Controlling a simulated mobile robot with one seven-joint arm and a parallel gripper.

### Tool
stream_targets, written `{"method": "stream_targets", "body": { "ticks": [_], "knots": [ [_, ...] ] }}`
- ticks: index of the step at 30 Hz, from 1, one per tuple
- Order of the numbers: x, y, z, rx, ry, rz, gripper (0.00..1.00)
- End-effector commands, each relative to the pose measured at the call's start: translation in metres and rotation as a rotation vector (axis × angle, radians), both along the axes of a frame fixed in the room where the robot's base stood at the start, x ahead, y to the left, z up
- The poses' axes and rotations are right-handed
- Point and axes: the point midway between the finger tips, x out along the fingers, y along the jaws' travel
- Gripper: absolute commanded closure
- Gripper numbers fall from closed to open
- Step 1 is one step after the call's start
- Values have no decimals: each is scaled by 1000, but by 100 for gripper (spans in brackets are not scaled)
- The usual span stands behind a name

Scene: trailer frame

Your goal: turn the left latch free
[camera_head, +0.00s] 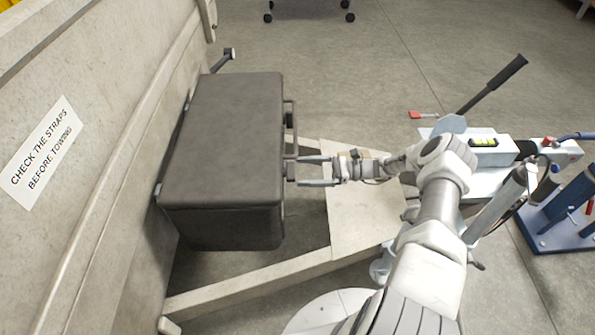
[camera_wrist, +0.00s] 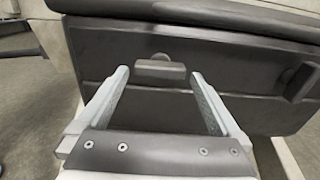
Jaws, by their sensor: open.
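A dark grey storage box (camera_head: 222,140) stands against the trailer's front wall, with its lid closed. In the wrist view, a small dark latch (camera_wrist: 160,72) on the box front (camera_wrist: 130,97) sits just under the lid's edge. Its block lies level, with a rounded piece above it. It is left of the box's handle, so I take it as the left latch. My gripper (camera_head: 302,171) is open at the box front, with its fingers pointing at the box. In the wrist view, its fingertips (camera_wrist: 159,76) stand left and right of the latch, apart from it. Depth between them is unclear.
A dark handle (camera_wrist: 300,82) stands out from the box front at the right. The trailer frame beam (camera_head: 245,284) runs below the box, and a pale plate (camera_head: 362,215) lies under my arm.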

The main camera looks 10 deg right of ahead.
Motion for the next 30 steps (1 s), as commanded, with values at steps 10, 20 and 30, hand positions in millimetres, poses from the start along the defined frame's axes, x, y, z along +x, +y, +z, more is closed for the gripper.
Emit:
{"method": "stream_targets", "body": {
  "ticks": [10,20,30],
  "knots": [
    [5,28,0,0,1,0,0],
    [5,28,0,0,0,0,18],
    [5,27,0,0,0,0,66]
  ]
}}
